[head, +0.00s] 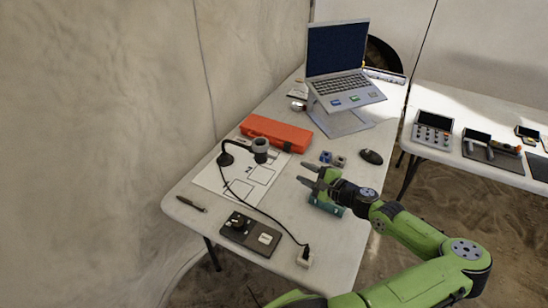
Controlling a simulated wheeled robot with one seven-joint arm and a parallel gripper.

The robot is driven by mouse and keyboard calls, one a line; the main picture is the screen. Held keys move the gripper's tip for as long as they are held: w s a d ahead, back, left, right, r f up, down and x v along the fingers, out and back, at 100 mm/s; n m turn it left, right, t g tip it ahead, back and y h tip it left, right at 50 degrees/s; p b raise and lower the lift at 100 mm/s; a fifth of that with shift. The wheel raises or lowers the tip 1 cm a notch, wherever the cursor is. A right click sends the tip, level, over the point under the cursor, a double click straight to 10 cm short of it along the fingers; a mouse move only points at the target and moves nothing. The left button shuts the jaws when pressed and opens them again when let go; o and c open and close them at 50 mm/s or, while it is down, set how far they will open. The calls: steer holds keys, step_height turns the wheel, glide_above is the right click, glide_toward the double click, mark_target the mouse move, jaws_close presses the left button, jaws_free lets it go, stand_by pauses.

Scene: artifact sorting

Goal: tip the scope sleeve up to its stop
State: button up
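A small dark scope on a curved black stand (226,158) is at the left-middle of the table in the head view. Its grey cylindrical sleeve (261,146) hangs at the end of the stand's arm over a white printed sheet. The sleeve's exact tilt is too small to tell. My gripper (304,174) is to the right of the sleeve and apart from it, fingers pointing left. The two fingers are spread with nothing seen between them.
A teal block (327,208) is partly hidden below my gripper. An orange case (276,133), small blue and grey blocks (333,159), a mouse (371,157) and a laptop on a stand (340,65) are behind. A black cable runs to a white plug box (305,258).

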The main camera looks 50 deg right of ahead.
mark_target(275, 159)
steer(key=b+x, duration=0.2)
steer(key=x, duration=1.2)
steer(key=shift+w+a+f, duration=0.1)
steer(key=shift+w+f, duration=0.05)
steer(key=shift+f, duration=0.05)
jaws_close()
